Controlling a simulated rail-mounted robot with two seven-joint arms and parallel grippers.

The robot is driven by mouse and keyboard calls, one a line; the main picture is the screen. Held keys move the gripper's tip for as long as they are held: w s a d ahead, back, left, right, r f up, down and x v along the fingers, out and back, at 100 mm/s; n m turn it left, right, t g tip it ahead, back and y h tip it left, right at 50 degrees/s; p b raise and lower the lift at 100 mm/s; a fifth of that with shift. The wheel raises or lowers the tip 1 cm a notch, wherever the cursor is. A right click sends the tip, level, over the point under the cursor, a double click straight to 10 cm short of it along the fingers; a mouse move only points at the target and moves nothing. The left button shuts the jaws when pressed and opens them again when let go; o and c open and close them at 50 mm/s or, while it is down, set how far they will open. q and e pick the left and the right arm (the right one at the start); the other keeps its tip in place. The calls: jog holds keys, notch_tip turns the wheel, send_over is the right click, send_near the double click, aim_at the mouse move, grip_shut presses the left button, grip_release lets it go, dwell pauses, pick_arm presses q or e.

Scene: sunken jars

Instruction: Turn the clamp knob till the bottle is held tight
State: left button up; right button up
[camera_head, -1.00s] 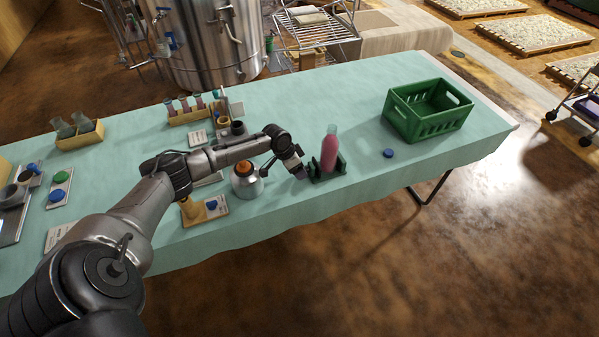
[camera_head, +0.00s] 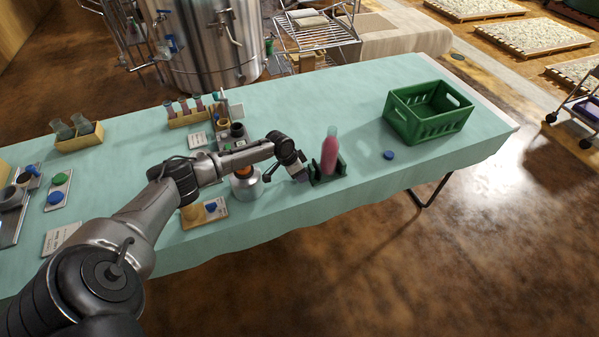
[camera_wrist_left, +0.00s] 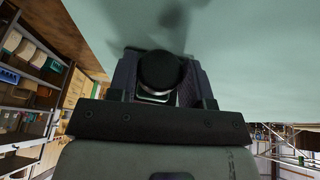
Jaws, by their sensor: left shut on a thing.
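A pink bottle (camera_head: 329,154) with a clear neck stands upright in a dark green clamp (camera_head: 328,176) near the front edge of the table. My left gripper (camera_head: 301,179) is at the left side of the clamp. In the left wrist view its fingers (camera_wrist_left: 161,88) are shut around a round dark knob (camera_wrist_left: 160,70). The gripper and arm hide most of the knob in the head view. How tightly the jaws of the clamp touch the bottle cannot be seen. My right gripper is not in view.
A blue cap (camera_head: 389,155) lies right of the clamp, near a green crate (camera_head: 428,124). A silver flask (camera_head: 246,187) stands left, under my forearm. The cloth between clamp and crate is mostly clear.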

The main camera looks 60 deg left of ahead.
pick_arm(q)
jog(key=shift+c, duration=1.2)
jog(key=shift+r+p, duration=0.2)
jog(key=shift+p, duration=0.55)
jog(key=y+p, duration=0.1)
jog(key=p, duration=0.2)
jog(key=t+y+p, duration=0.1)
jog(key=y+p, duration=0.1)
jog(key=p, duration=0.1)
jog(key=shift+d+r+m+y, duration=0.1)
jog(key=shift+d+m+y, duration=0.2)
jog(key=shift+m, duration=0.1)
jog(key=shift+y+p, duration=0.6)
jog(key=shift+p, duration=0.15)
jog(key=shift+d+f+m+t+y+p, duration=0.1)
jog(key=shift+f+m+t+y+p, duration=0.25)
jog(key=shift+y+p, duration=0.35)
jog(key=o, duration=0.9)
